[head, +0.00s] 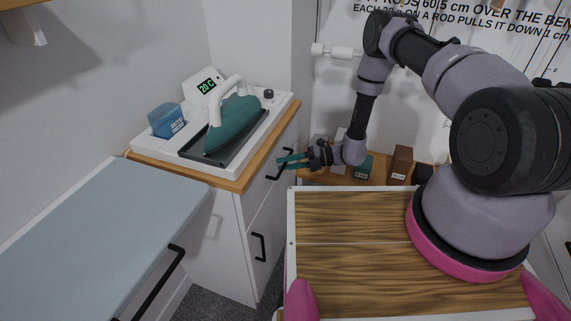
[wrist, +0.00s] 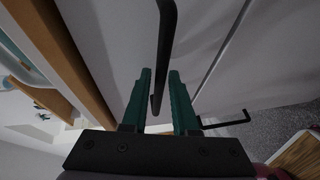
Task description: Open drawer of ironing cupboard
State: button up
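The ironing cupboard (head: 225,215) is a white cabinet with a wooden top edge, left of my arm in the head view. Its upper drawer front (wrist: 110,35) carries a black bar handle (wrist: 165,50). The drawer looks flush with the cabinet. My gripper (head: 280,162), with green fingers, is at this handle and partly hides it in the head view. In the wrist view my gripper (wrist: 160,80) is open, and the handle's near end lies between the two fingers. I cannot tell whether either finger touches it.
A green iron (head: 232,123) on a dark tray, a blue container (head: 166,120) and a display (head: 206,87) stand on top. A lower black handle (head: 259,247) is below the drawer. A grey-blue surface (head: 95,240) is at left. A shelf with boxes (head: 400,165) is behind my arm.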

grip_shut()
dwell(1.5)
